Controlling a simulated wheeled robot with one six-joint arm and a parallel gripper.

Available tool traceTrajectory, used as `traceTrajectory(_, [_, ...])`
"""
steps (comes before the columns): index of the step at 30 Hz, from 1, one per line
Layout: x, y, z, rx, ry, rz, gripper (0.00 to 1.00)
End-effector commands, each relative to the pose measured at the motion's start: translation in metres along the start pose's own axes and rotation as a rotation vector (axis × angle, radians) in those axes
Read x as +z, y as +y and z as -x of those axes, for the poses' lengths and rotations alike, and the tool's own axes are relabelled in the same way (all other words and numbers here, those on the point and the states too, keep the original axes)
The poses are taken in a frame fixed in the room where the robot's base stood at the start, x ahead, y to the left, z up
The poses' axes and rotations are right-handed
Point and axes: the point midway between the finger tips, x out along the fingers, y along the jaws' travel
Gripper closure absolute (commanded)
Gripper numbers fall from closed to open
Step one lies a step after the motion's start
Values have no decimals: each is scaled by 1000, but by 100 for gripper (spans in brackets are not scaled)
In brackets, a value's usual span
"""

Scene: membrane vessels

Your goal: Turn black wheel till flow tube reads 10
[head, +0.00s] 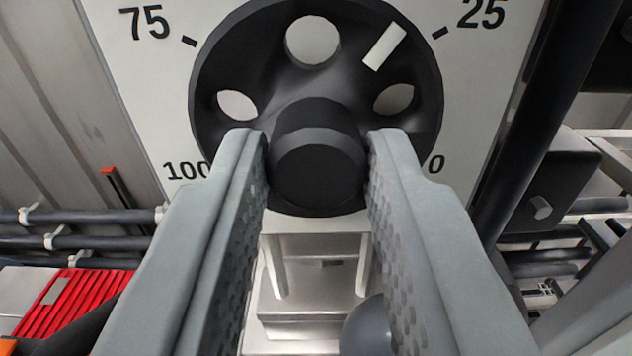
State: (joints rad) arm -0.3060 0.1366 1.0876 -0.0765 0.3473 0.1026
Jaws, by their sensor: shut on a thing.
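The black wheel (420,75) fills the upper middle of the head view, in front of a white dial plate (500,95) marked 0, 25, 75 and 100. A white mark (384,46) on the wheel's rim lies at the upper right, a little short of the 25 tick on the side away from 0. My gripper (317,150) is shut on the wheel's central hub (316,168), one finger on each side. The flow tube is not recognisable in this view.
Dark horizontal pipes (90,217) run at the left, above a red ribbed block (75,300). A thick black pipe (540,110) slants down at the right, beside a dark box (550,180). A pale metal bracket (318,262) is below the hub.

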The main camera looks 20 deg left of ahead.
Motion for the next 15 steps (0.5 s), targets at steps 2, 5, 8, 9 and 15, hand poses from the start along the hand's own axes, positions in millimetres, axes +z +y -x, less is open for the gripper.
traceTrajectory(2, [0, 0, 0, 0, -1, 16, 97])
traceTrajectory(5, [0, 0, 0, 0, -1, 28, 97])
traceTrajectory(8, [0, 0, 0, 0, -1, 32, 97])
traceTrajectory(9, [0, 0, 0, 0, -1, 32, 97])
traceTrajectory(15, [1, 0, 0, 0, -1, 31, 97])
